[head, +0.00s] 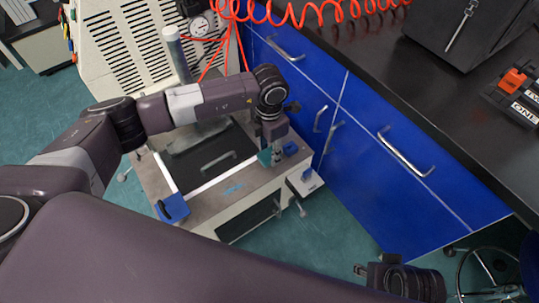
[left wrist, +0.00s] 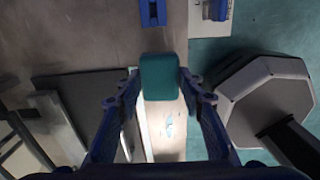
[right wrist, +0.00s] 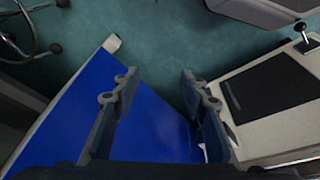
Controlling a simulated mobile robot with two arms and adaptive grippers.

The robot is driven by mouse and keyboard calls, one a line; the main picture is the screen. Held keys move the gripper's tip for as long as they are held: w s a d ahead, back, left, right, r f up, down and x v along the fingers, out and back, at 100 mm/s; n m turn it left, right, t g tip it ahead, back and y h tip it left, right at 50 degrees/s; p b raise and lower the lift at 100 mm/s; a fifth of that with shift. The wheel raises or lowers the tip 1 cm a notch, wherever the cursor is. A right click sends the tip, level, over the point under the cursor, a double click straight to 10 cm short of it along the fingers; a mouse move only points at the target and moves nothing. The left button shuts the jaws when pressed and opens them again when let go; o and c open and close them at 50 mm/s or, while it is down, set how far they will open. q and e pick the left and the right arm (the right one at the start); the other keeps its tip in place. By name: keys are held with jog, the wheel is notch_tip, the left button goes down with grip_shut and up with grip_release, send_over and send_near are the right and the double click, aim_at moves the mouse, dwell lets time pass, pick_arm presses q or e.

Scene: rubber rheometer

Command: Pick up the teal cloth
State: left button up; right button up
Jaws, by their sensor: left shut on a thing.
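The teal cloth (left wrist: 160,78) is a small, block-like folded pad between the fingers of my left gripper (left wrist: 158,84). Both fingers touch its sides. In the head view a small part of the cloth (head: 265,157) shows beside my left gripper (head: 274,156), over the right part of the machine's top. I cannot tell whether it is clear of the surface. My right gripper (right wrist: 158,88) is open and empty, with bare floor and a blue cabinet side beyond its fingers. In the head view it (head: 362,271) is low, right of centre.
The rheometer (head: 240,199) has a dark panel with a handle and blue parts (head: 173,208) on its front corners. Blue cabinets (head: 375,165) with metal handles stand close on the right under a black worktop (head: 400,70). A red coiled hose (head: 310,12) hangs behind. Teal floor is free in front.

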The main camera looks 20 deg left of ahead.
aim_at(269, 154)
pick_arm(q)
notch_tip(269, 154, up, 17)
jog(key=p, duration=0.2)
jog(key=shift+f, duration=0.2)
pick_arm(e)
notch_tip(269, 154, down, 8)
jog(key=shift+s, duration=0.2)
jog(key=shift+r, duration=0.1)
